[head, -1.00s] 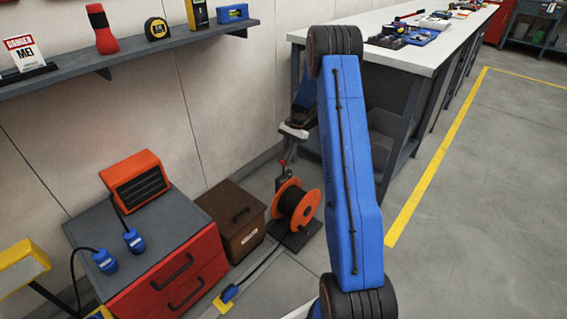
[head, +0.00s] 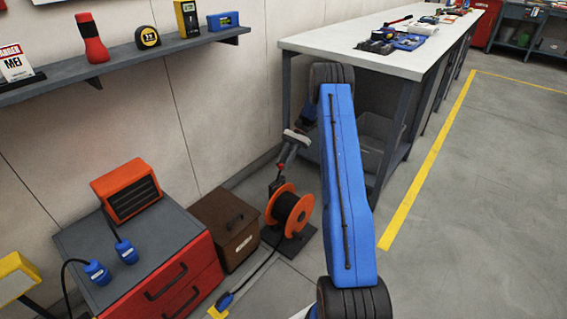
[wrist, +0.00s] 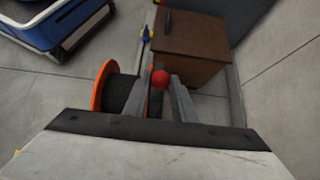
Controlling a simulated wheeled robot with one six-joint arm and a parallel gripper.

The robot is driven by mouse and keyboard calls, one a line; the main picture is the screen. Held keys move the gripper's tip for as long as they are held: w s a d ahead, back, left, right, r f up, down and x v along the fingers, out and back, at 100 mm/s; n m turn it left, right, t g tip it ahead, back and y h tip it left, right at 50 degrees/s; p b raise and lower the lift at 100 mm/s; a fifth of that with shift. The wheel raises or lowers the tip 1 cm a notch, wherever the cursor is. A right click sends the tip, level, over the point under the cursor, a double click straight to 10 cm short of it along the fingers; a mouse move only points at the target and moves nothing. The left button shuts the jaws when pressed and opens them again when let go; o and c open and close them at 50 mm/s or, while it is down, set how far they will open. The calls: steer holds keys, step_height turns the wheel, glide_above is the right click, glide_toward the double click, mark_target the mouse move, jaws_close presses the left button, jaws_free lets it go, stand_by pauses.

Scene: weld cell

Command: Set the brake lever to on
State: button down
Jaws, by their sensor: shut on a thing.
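The brake lever stands at the cable reel, an orange-flanged drum (head: 291,213) with black cable on a dark base by the wall. The orange reel flange (wrist: 101,86) shows just left of the fingers. In the head view my gripper (head: 284,160) reaches down above the reel.
A brown box (head: 225,228) stands left of the reel, beside a red drawer cabinet (head: 176,284) with an orange heater (head: 127,190) on top. A long workbench (head: 318,45) stands behind the arm at right. Open floor lies right of the yellow line (head: 428,160).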

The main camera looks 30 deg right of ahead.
steer(key=c, duration=1.5)
jaws_free()
steer(key=shift+o, duration=0.2)
steer(key=shift+d, duration=0.1)
steer(key=v, duration=1.7)
steer(key=shift+w+d+r, duration=0.1)
steer(key=shift+w, duration=0.05)
